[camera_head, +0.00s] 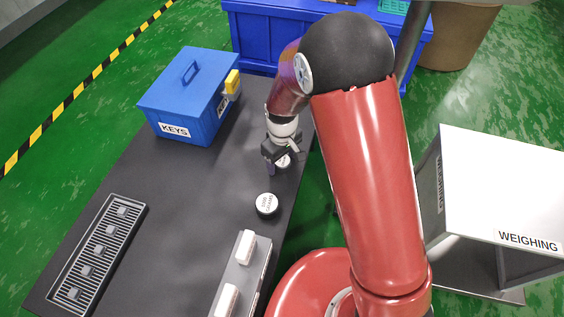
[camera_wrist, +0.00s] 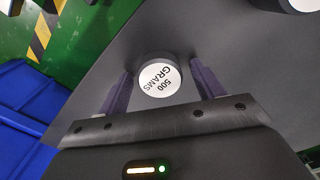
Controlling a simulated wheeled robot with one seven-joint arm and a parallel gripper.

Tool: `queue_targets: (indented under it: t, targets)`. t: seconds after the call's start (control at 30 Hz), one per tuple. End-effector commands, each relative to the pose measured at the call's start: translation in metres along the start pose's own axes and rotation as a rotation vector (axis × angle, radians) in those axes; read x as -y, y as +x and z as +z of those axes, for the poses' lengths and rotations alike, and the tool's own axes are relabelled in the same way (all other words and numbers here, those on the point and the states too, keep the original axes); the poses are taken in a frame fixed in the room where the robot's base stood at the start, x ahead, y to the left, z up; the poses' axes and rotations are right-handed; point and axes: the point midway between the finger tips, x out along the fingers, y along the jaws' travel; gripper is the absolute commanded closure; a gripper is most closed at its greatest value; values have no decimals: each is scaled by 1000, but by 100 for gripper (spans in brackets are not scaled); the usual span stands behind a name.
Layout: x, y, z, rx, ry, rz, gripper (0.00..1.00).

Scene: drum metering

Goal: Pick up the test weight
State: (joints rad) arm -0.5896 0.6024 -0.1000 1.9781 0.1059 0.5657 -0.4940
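A round weight with a white top marked "500 GRAMS" (camera_wrist: 158,80) stands upright on the dark table (camera_wrist: 225,50). In the head view this weight (camera_head: 284,161) is partly hidden by my gripper (camera_head: 279,160). In the wrist view my gripper (camera_wrist: 161,75) is open, with one finger on each side of the weight and a gap showing on both sides. I cannot tell how far the fingertips are above the table. A second round weight with a white labelled top (camera_head: 266,203) stands nearer on the table; its label is too small to read surely.
A blue box marked "KEYS" (camera_head: 185,105) stands at the far left of the table. A slotted rack (camera_head: 97,255) lies at the near left, and a grey block with white pieces (camera_head: 240,275) at the near right. A white "WEIGHING" stand (camera_head: 500,190) is at right. The table's middle is clear.

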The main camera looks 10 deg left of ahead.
Motion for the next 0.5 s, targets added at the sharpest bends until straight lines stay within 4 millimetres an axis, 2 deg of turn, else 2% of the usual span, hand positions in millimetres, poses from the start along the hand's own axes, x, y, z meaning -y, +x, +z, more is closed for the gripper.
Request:
queue_targets:
  t: [0.07, 0.43, 0.5]
  targets:
    - [0, 0, 0, 0, 0, 0, 44]
    - [0, 0, 0, 0, 0, 0, 92]
    - [0, -1, 0, -1, 0, 0, 93]
